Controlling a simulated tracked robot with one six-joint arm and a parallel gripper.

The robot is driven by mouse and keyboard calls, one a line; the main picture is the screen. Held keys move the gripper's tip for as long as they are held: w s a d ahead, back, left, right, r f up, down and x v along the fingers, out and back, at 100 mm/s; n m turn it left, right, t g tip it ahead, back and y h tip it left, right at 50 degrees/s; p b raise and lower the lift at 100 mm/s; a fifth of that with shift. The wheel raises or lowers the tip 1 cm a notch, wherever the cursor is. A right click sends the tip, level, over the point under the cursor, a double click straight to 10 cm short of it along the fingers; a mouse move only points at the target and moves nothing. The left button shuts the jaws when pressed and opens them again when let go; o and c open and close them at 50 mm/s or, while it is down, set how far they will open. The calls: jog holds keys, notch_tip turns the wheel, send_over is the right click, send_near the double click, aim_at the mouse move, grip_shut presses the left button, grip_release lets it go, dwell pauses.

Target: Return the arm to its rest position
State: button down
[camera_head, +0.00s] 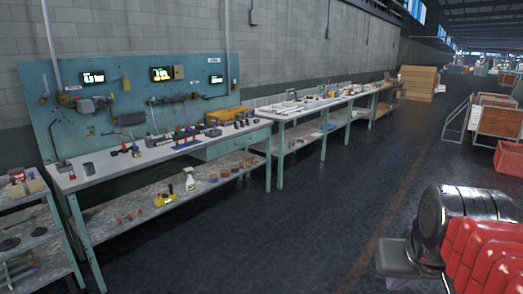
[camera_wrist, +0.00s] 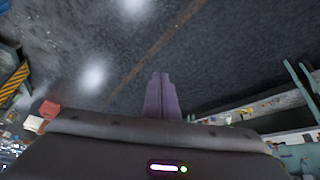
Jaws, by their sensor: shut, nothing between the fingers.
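My gripper (camera_wrist: 158,95) shows in the middle of the wrist view. Its two dark purple fingers lie together, shut, with nothing between them. They stand over the dark floor (camera_wrist: 205,60), clear of any bench. In the head view, dark, shiny and red parts that look like my arm fill the lower right corner. The fingers cannot be made out clearly there.
A workbench (camera_head: 120,163) with a teal tool board (camera_head: 130,75) stands at left. Another long bench (camera_head: 290,112) continues behind it along the wall. Wooden crates (camera_head: 498,121) stand at right. The dark floor between is open.

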jog(key=s+a+f+n+y, duration=0.1)
jog(key=s+a+f+n, duration=0.1)
jog(key=s+a+f, duration=0.4)
jog(key=a+f, duration=0.2)
jog(key=a, duration=0.2)
jog(key=shift+y, duration=0.3)
jog(key=shift+s, duration=0.1)
